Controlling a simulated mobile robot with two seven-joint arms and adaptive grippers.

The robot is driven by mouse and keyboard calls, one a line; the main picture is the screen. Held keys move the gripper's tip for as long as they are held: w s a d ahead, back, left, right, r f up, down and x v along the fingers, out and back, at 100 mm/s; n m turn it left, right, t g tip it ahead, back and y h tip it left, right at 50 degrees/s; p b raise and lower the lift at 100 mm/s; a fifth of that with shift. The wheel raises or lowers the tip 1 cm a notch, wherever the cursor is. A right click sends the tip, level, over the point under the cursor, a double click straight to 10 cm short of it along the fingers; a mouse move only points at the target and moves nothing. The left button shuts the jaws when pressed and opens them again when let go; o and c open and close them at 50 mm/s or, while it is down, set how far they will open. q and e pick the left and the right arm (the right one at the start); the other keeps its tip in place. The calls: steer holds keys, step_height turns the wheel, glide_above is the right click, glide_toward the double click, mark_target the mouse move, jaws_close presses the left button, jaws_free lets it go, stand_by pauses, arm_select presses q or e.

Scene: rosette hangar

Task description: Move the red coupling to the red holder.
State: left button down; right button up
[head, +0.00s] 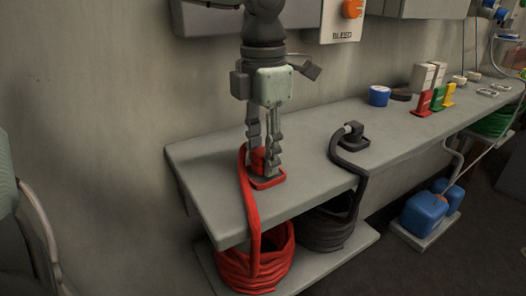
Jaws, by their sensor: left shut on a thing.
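The red coupling (257,159) is at the end of a thick red hose (249,205), near the left end of the grey bench. My left gripper (262,168) points down from above and is shut on the coupling; its fingers hide part of it. A flat red holder (268,184) lies on the bench right under the fingertips. The coupling is at or just above this holder; I cannot tell whether it is seated. The hose drops over the bench's front edge to a red coil (257,268). My right gripper is not in view.
A black coupling (353,135) with a black hose sits right of the gripper on the bench (215,180). Farther right are a blue roll (379,95) and red (424,102), green and yellow upright pieces. The bench between is clear. A wall box (342,18) hangs behind.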

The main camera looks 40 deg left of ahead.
arm_select(q)
steer(key=shift+f, duration=0.2)
steer(key=c, duration=1)
jaws_free()
steer(key=shift+o, duration=0.2)
step_height(320, 180, up, 12)
